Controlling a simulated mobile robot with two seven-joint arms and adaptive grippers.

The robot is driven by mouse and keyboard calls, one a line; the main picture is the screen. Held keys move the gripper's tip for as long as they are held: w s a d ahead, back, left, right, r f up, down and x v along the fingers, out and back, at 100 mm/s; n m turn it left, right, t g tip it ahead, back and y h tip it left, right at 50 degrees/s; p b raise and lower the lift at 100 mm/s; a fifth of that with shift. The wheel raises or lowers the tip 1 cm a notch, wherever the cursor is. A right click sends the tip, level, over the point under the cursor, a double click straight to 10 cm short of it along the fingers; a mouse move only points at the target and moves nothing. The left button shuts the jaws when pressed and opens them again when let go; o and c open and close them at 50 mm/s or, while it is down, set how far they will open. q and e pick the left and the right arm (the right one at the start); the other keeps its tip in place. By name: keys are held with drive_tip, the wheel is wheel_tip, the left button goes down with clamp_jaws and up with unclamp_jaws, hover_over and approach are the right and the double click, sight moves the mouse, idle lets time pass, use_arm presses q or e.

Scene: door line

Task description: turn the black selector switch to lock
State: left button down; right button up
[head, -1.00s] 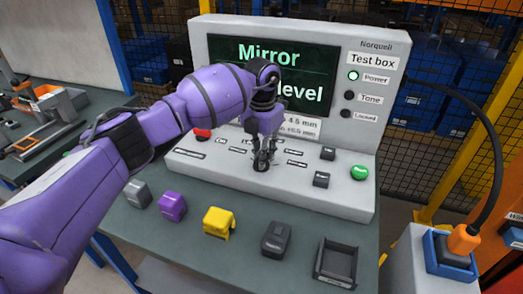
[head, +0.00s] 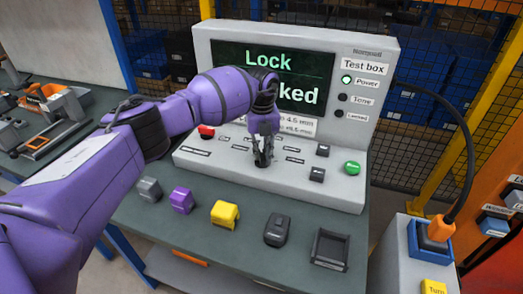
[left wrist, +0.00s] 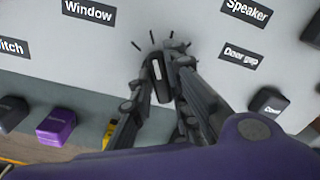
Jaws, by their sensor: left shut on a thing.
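The black selector switch (left wrist: 158,78) sits on the sloped panel of the grey test box (head: 205,165). It has a pale line on top and short tick marks around it. My left gripper (left wrist: 160,76) is shut on the switch, one finger on each side. In the head view my left gripper (head: 263,156) points down at the panel and hides most of the switch. The screen (head: 230,55) reads "Lock" above a word ending in "ked", partly hidden by my arm. My right gripper is not in view.
A red button (head: 206,131), a green button (head: 352,168) and black keys (head: 317,174) share the panel. Grey, purple, yellow (head: 225,213) and black blocks and an open dark tray (head: 330,249) lie along the bench front. A cabled orange plug (head: 441,229) stands at right.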

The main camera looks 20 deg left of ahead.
sight(262, 153)
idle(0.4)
use_arm(q)
drive_tip(key=c, duration=1.8)
unclamp_jaws()
drive_tip(key=shift+o, duration=0.6)
drive_tip(key=shift+r, duration=0.25)
wheel_tip(262, 153, up, 12)
drive_tip(key=shift+f, duration=0.25)
drive_tip(key=shift+f, duration=0.1)
